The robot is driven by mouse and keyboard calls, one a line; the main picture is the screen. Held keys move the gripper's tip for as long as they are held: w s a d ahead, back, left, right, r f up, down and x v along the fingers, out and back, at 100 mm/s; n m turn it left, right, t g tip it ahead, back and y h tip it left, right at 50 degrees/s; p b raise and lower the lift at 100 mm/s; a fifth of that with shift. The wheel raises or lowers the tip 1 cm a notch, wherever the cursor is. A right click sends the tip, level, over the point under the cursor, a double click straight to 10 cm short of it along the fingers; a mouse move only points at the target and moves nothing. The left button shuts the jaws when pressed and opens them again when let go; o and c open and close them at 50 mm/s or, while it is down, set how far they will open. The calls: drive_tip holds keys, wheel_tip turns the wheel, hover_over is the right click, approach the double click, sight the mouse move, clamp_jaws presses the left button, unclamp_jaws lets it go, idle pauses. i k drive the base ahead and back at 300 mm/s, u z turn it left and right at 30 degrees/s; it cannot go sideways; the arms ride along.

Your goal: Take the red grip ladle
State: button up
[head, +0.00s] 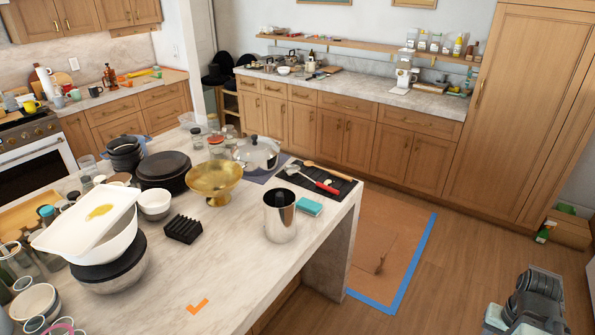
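The red grip ladle (325,187) lies on a black mat (345,193) near the far right corner of the marble island. Its metal bowl points to the upper left and its red handle to the lower right. A utensil with a wooden handle (327,172) lies just behind it on the same mat, close to it. I cannot make out my gripper in the head view, and nothing is seen touching the ladle.
A tall metal canister (280,218) and a teal sponge (309,207) stand in front of the mat. A lidded pot (256,155) and a brass bowl (214,182) are to its left. Blue tape (414,262) borders a brown floor patch beside the island.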

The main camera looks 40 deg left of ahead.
sight(291, 170)
drive_tip(key=u, duration=0.5)
drive_tip(key=i, duration=1.1)
drive_tip(key=u, duration=0.95)
drive_tip(key=k, duration=0.65)
drive_tip(key=u, duration=0.15)
drive_tip(key=i, duration=1.3)
drive_tip(key=z, duration=0.05)
